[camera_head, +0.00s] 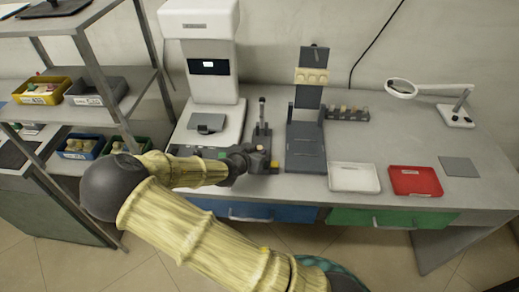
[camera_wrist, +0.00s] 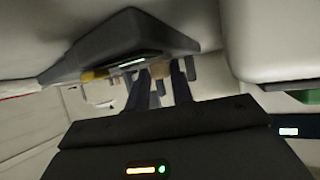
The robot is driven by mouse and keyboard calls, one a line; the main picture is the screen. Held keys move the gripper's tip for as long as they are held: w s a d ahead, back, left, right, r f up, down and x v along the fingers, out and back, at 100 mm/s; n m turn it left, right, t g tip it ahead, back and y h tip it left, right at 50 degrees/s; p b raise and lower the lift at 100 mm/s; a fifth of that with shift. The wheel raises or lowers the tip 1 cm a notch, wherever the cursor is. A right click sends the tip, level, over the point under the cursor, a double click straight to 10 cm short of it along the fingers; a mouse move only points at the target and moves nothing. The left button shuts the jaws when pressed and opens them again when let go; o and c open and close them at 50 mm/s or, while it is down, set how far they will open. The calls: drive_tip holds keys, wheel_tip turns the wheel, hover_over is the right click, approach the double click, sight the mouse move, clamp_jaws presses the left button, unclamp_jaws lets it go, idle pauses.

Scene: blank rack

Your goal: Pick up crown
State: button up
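I cannot make out a crown for certain in either view. My gripper (camera_head: 264,162) is low over the bench, at the front of the white machine and left of the dark stand. In the wrist view two dark fingers of my gripper (camera_wrist: 161,80) stand apart. A small tan patch shows between and beyond the fingertips, too blurred to name. A dark, thick-edged block (camera_wrist: 125,45) with a light strip lies just beyond the fingers. My wrist and gripper hide part of the bench at the machine's base.
The white machine (camera_head: 211,70) stands behind my gripper. To the right are a dark stand (camera_head: 305,150) with pale blocks, a small rack (camera_head: 347,115), a white tray (camera_head: 353,178), a red tray (camera_head: 415,181) and a magnifier lamp (camera_head: 455,113). Shelves with bins (camera_head: 95,92) stand left.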

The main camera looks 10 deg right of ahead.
clamp_jaws()
wheel_tip(320, 180, up, 10)
drive_tip(key=p, duration=0.1)
drive_tip(key=shift+p, duration=0.3)
idle(0.5)
